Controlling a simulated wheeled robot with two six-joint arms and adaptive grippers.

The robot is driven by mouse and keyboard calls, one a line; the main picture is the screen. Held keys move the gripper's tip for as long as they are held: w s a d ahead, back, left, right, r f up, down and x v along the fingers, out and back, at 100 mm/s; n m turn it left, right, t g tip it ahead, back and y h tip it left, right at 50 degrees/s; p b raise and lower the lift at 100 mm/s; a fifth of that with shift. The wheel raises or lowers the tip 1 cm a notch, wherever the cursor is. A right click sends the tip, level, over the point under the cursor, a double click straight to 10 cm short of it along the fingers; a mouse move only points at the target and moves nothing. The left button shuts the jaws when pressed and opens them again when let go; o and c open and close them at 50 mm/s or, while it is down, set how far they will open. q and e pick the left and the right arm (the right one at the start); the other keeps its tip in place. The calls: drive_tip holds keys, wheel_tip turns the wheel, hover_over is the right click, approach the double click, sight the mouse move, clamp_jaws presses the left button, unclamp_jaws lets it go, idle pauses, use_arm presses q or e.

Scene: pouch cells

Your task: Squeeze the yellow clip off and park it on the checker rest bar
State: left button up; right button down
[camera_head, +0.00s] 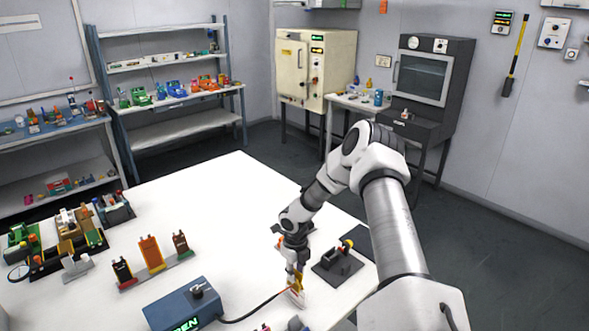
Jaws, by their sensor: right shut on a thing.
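My right gripper (296,274) is low over the white table and shut on the yellow clip (298,283). A small pale piece (298,297) shows just below the clip; whether they touch is too small to tell. A lead, dark then red, runs from the clip area to the blue-grey checker box (178,302). Its green display is partly cut by the lower frame edge, and a dark knob (197,291) sits on top. I cannot clearly make out the rest bar. My left gripper is not in view.
A dark fixture (337,266) with a yellow knob stands right of my gripper. Upright pouch pieces (151,254) stand on a grey rail at left. Several coloured fixtures (65,240) crowd the far left. The table (225,205) is clear toward the back.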

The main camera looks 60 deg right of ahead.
drive_tip(key=c, duration=0.6)
unclamp_jaws()
drive_tip(key=shift+o, duration=0.2)
wheel_tip(320, 180, up, 11)
drive_tip(key=p, duration=0.5)
drive_tip(key=shift+p, duration=0.35)
